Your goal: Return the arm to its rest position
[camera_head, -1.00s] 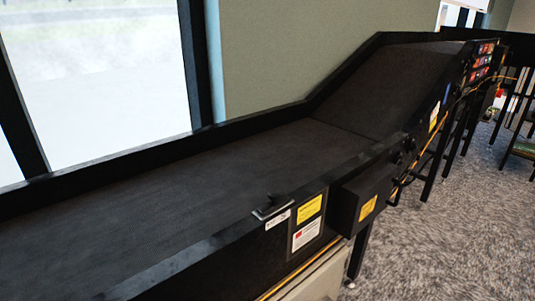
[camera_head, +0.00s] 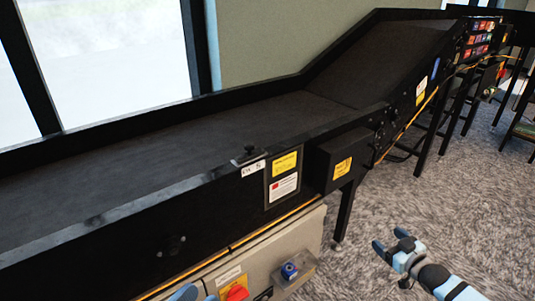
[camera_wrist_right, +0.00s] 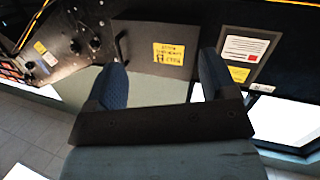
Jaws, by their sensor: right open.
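My right gripper (camera_head: 391,240) is in the head view at the lower right, over the carpet and apart from the conveyor's side. In the right wrist view its two blue fingers (camera_wrist_right: 162,70) stand wide apart with nothing between them. The box with a yellow label (camera_wrist_right: 170,52) shows beyond the fingers. Light-blue shapes at the bottom edge of the head view may belong to my left gripper (camera_head: 187,293); too little shows to tell its state.
A long black conveyor (camera_head: 190,140) runs from the left and rises to the back right. A black box (camera_head: 338,160) juts from its side. Below are a red knob (camera_head: 237,293) and a blue button (camera_head: 290,270). Open carpet (camera_head: 450,190) lies on the right.

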